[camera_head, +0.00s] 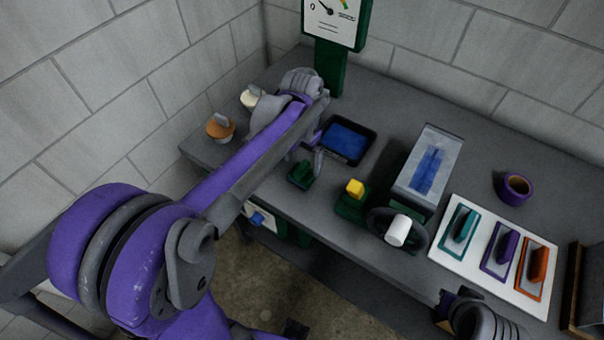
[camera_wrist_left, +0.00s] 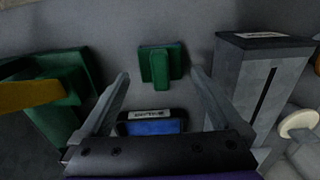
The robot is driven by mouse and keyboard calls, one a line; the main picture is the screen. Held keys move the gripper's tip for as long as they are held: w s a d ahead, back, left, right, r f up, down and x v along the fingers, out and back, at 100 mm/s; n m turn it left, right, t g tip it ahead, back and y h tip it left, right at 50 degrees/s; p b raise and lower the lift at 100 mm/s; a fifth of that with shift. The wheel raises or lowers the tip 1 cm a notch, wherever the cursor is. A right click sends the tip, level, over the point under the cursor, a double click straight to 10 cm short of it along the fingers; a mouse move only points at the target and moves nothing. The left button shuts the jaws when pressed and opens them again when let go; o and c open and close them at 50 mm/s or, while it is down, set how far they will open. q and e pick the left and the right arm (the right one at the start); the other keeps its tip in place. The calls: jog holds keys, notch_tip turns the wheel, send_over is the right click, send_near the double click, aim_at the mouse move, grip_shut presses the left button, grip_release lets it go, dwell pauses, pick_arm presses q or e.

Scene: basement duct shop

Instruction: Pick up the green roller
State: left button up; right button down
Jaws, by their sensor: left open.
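My left gripper (camera_head: 306,158) reaches in over the left part of the grey bench, its jaws open and empty. A small green object with a raised block on a flat base (camera_head: 302,174) sits on the bench just below the fingertips. In the left wrist view the same green object (camera_wrist_left: 160,65) shows ahead, between the open fingers and apart from them. I cannot tell from its shape whether it is a roller. A teal-handled tool (camera_head: 464,224) lies on a white board at the right. Part of my right arm shows at the bottom right; its jaws are unclear.
A blue-bottomed tray (camera_head: 347,140) lies behind the green object. A green block with a yellow top (camera_head: 354,190), a grey box (camera_head: 430,170) and a white-handled wheel (camera_head: 398,230) stand to the right. The white board (camera_head: 447,257) also holds purple and orange tools. A purple ring (camera_head: 515,188) lies behind.

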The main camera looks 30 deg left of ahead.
aim_at(302, 166)
pick_arm(q)
notch_tip(302, 166, down, 6)
jog(key=shift+w+r, duration=0.1)
jog(key=shift+w, duration=0.05)
jog(key=shift+c, duration=0.3)
jog(key=c, duration=1.4)
jog(key=shift+o, duration=0.2)
notch_tip(302, 166, up, 10)
jog(key=shift+r+p, duration=0.1)
jog(key=shift+p, duration=0.2)
jog(key=o, duration=0.9)
jog(key=c, duration=0.5)
